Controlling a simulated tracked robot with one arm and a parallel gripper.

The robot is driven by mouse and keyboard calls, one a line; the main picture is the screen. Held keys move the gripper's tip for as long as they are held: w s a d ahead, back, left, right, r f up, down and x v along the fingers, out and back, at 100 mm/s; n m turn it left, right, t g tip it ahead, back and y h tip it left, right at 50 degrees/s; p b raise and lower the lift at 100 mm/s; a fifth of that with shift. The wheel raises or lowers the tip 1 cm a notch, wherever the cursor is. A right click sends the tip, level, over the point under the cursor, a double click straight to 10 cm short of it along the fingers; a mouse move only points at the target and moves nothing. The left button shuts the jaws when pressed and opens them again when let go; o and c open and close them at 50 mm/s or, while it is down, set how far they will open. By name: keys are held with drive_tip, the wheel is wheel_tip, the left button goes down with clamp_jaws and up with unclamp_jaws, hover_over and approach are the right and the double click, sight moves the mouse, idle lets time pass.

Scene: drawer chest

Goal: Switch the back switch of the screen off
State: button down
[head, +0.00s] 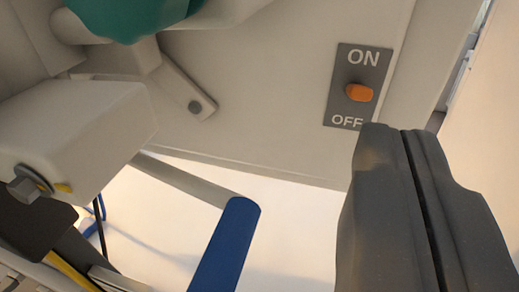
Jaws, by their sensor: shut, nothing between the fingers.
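The switch plate (341,105) is a dark grey rectangle on the pale back panel of the screen (270,85), in the upper right of the head view. It reads ON at the top and OFF at the bottom. An orange switch knob (359,93) sticks out between the two words. My gripper (402,130) is dark grey and shut, with nothing between its fingers. Its tips lie just below and right of the OFF label in the picture and partly cover the plate's lower edge. I cannot tell whether they touch the panel.
A blue-ended lever (228,245) stands at lower centre, left of my gripper. A pale block with a bolt (75,135) fills the left side. A green part (130,15) is at the top left. A blue cable (88,226) and black cable lie at lower left.

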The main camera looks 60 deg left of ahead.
sight(358, 92)
drive_tip(key=shift+s+a+f, duration=0.1)
drive_tip(key=shift+s+f, duration=0.05)
drive_tip(key=shift+f, duration=0.05)
drive_tip(key=p+x, duration=0.1)
drive_tip(key=x, duration=0.9)
drive_tip(key=shift+a+r, duration=0.1)
